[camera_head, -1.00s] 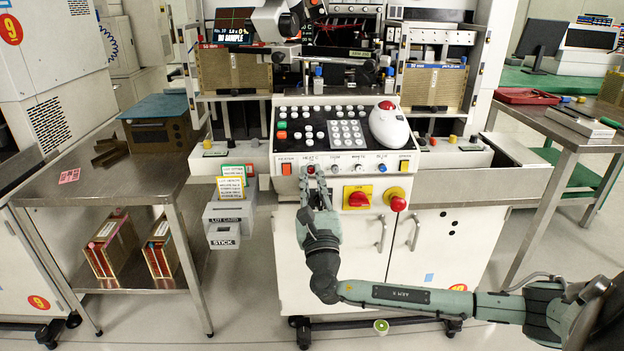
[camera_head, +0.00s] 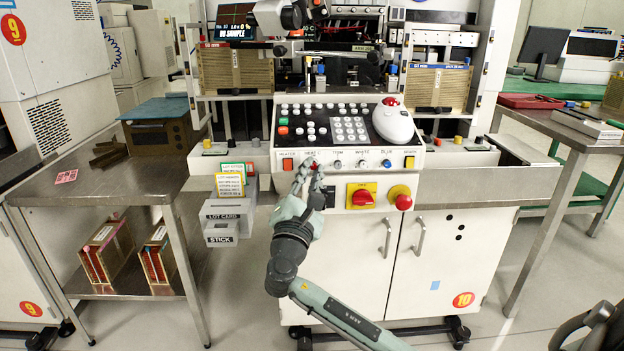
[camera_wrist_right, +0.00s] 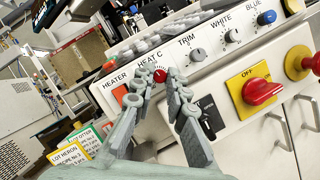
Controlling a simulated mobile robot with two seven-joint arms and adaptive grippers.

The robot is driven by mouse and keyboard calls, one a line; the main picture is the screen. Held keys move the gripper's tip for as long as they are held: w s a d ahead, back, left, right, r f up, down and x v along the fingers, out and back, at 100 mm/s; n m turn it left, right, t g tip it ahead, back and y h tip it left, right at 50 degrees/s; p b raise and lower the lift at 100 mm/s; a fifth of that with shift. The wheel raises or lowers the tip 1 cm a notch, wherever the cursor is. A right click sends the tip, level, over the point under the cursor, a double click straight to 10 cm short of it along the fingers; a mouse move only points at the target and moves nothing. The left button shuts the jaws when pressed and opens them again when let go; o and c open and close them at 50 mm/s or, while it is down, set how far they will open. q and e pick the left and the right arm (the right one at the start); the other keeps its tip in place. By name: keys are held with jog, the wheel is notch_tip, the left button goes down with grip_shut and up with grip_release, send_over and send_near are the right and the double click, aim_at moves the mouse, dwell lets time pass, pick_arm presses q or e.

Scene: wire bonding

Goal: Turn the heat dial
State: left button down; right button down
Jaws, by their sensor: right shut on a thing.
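The heat dial (camera_wrist_right: 160,75) is a small red knob under the label HEAT C on the sloped front panel of the white machine. In the head view the dial (camera_head: 314,164) sits just right of the orange heater switch (camera_head: 287,164). My right gripper (camera_wrist_right: 166,80) reaches up to the panel from below, its two fingers on either side of the red dial and shut on it. In the head view the right gripper (camera_head: 309,170) partly covers the dial. My left gripper is not in view.
Right of the dial are the trim (camera_wrist_right: 197,54), white (camera_wrist_right: 231,36) and blue (camera_wrist_right: 266,17) knobs. A red rotary switch on a yellow plate (camera_head: 361,196) and a red emergency button (camera_head: 402,200) sit lower right. Card holders (camera_head: 226,212) hang at the left.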

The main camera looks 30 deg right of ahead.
jog(key=shift+a+f+m+g, duration=0.1)
jog(key=shift+m+g, duration=0.5)
jog(key=shift+m, duration=0.6)
jog(key=m+g, duration=0.1)
jog(key=m, duration=0.3)
jog(key=m+g, duration=0.1)
jog(key=m, duration=0.1)
jog(key=shift+r+g, duration=0.25)
jog(key=shift+g, duration=0.05)
jog(key=shift+m, duration=0.5)
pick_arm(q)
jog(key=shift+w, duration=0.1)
pick_arm(e)
jog(key=shift+y, duration=0.3)
jog(key=c, duration=1.5)
grip_release()
jog(key=shift+c, duration=0.2)
